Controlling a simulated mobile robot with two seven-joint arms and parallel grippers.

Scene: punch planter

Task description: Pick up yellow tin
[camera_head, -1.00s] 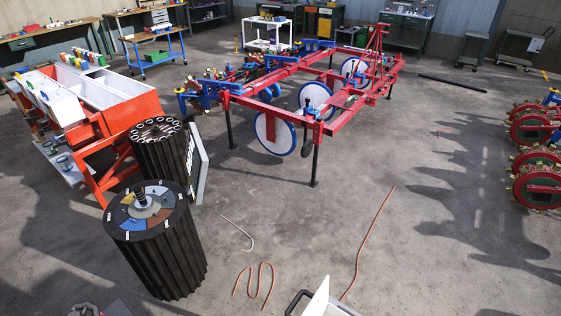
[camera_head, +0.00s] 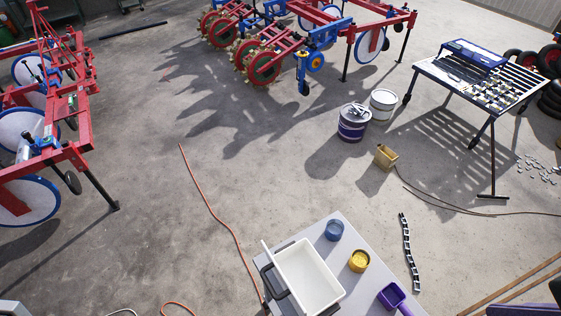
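A yellow tin (camera_head: 359,261), round and open-topped with yellow contents, stands upright on a light grey table (camera_head: 345,232) at the lower middle. A blue tin (camera_head: 334,230) stands just behind and left of it. A purple scoop-like container (camera_head: 392,296) lies in front and to its right. A white open bin (camera_head: 308,276) is to its left. Neither of my grippers can be made out in view, and nothing touches the yellow tin.
A purple-banded bucket (camera_head: 353,122), a white bucket (camera_head: 383,104) and a tan container (camera_head: 385,157) stand on the floor beyond. A slatted table (camera_head: 480,78) is at right. A dark chain-like strip (camera_head: 409,252) lies right of the grey table. Open floor lies left.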

